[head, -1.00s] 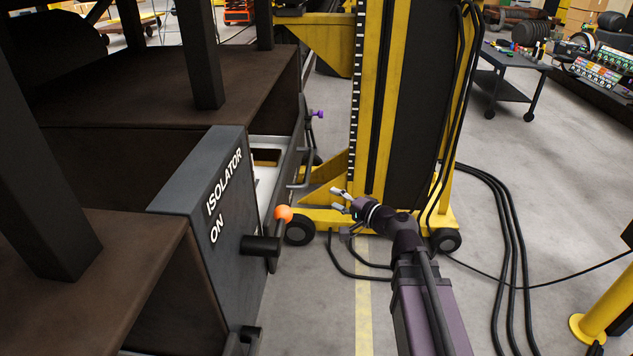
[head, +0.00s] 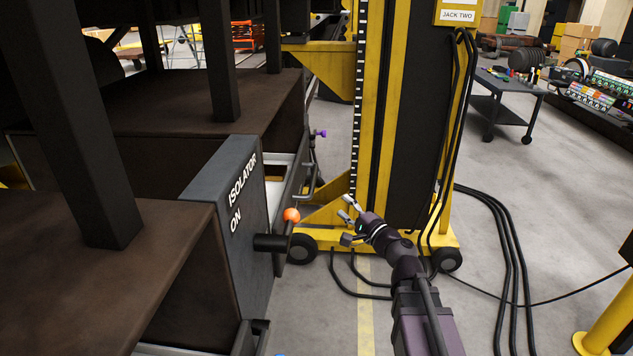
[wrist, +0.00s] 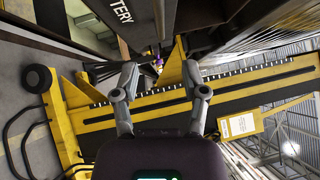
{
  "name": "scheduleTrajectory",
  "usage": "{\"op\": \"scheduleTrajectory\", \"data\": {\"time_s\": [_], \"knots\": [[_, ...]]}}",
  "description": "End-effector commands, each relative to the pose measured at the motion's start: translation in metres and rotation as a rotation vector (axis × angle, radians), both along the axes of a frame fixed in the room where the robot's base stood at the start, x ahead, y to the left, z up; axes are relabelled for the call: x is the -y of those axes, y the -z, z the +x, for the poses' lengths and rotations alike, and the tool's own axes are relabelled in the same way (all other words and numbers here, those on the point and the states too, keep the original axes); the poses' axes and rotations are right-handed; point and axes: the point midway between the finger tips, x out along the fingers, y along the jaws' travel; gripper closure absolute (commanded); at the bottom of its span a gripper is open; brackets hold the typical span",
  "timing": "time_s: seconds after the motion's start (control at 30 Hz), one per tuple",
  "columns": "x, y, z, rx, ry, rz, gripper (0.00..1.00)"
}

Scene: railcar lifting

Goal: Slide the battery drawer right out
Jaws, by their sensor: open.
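The battery drawer (head: 294,178) is at the underside of the railcar, just beyond the isolator box. Its dark front faces right, a pale inside shows behind it, and a bar handle stands off the front.
The isolator box (head: 226,220) with an orange-knobbed lever (head: 291,215) juts out nearer than the drawer. The yellow jack (head: 400,120), labelled JACK TWO, stands on wheels close behind my gripper. Black cables (head: 505,230) lie on the floor at right. A yellow post (head: 605,325) stands lower right.

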Motion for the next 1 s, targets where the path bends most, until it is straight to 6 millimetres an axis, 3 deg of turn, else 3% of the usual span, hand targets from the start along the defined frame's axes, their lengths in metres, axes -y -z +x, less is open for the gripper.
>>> {"op": "scheduleTrajectory", "data": {"time_s": [0.37,1.0], "knots": [[-0.012,-0.004,0.019,0.000,0.003,-0.001,0.43],[-0.068,-0.016,0.081,0.000,0.004,-0.001,0.43]]}}
